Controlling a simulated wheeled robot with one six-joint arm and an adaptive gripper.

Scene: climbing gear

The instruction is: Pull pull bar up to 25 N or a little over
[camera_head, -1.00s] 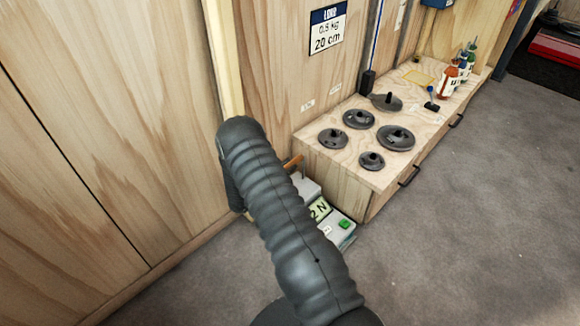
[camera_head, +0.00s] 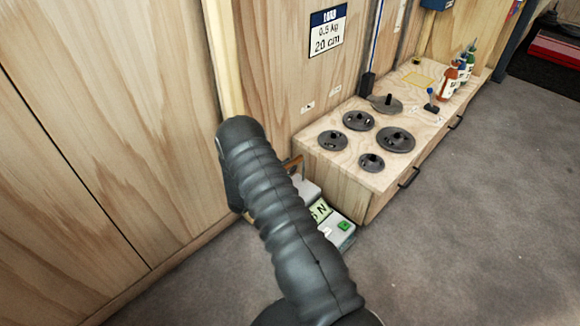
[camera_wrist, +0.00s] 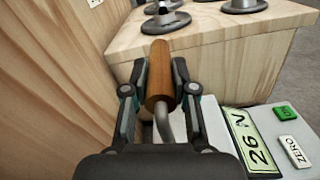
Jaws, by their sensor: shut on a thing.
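The pull bar (camera_wrist: 160,80) is a brown wooden handle on a bent grey metal rod in the wrist view. My gripper (camera_wrist: 160,70) is shut on it, one finger on each side. Below and to the right is a grey force gauge (camera_wrist: 228,118) whose pale green display (camera_wrist: 256,148) reads 26 N. It has a green button (camera_wrist: 285,113) and a white ZERO button (camera_wrist: 295,152). In the head view the bar (camera_head: 294,162) shows only in part behind my arm.
A low wooden cabinet (camera_head: 345,190) with several dark weight discs (camera_head: 396,139) stands just behind the gauge. Bottles (camera_head: 452,82) stand at its far end. A wooden wall (camera_head: 90,130) is close on the left. Grey floor (camera_head: 470,230) is free on the right.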

